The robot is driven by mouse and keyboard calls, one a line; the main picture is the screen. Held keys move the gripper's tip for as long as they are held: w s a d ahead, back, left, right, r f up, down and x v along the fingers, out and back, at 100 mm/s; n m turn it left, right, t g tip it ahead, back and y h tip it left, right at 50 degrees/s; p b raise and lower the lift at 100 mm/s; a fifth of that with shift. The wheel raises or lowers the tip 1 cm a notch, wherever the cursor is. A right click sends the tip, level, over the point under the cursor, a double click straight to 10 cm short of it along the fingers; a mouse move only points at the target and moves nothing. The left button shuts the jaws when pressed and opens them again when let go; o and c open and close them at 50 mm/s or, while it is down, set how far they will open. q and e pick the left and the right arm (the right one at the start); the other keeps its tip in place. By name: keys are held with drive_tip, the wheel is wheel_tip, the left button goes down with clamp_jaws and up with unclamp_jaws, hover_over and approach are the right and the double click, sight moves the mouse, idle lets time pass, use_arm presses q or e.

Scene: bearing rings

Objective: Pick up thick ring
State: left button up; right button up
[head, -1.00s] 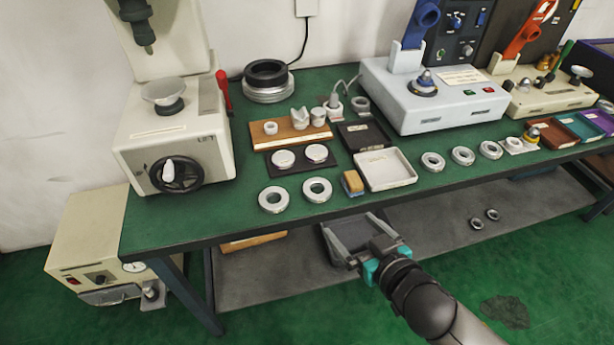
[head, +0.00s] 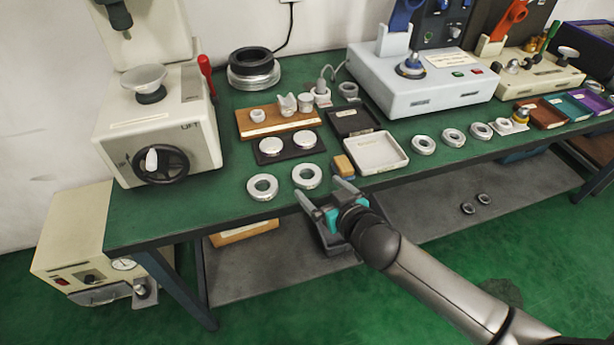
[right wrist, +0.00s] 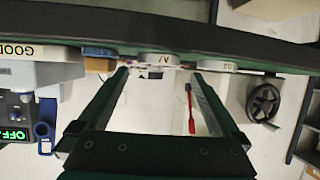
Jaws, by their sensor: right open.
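Two silver rings lie flat near the front edge of the green table: a left one (head: 262,187) and a right one (head: 307,176). More silver rings (head: 423,145) (head: 453,138) (head: 480,131) lie in a row farther right. I cannot tell for sure which ring is the thick one. My right gripper (head: 322,189) is open and empty at the table's front edge, just in front of the right ring of the pair. In the right wrist view, a labelled ring (right wrist: 158,59) shows edge-on beyond the spread fingers (right wrist: 160,76). My left gripper is out of view.
A yellow-brown block (head: 343,165) and white tray (head: 376,152) stand right of the pair. A dark plate with two pale discs (head: 289,151) lies behind. A white press (head: 160,125) stands left. Small rings (head: 468,208) lie on the lower shelf.

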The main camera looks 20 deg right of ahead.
sight(308, 175)
drive_tip(key=b+x, duration=0.1)
drive_tip(key=x, duration=0.3)
drive_tip(key=shift+w+d+r, duration=0.1)
drive_tip(key=shift+w, duration=0.35)
drive_tip(key=shift+w+f, duration=0.15)
drive_tip(key=shift+f, duration=0.05)
drive_tip(key=c, duration=1.5)
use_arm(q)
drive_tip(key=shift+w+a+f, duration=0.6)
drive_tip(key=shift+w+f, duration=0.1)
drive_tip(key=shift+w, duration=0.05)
use_arm(e)
drive_tip(key=shift+r, duration=0.15)
drive_tip(key=shift+c, duration=0.3)
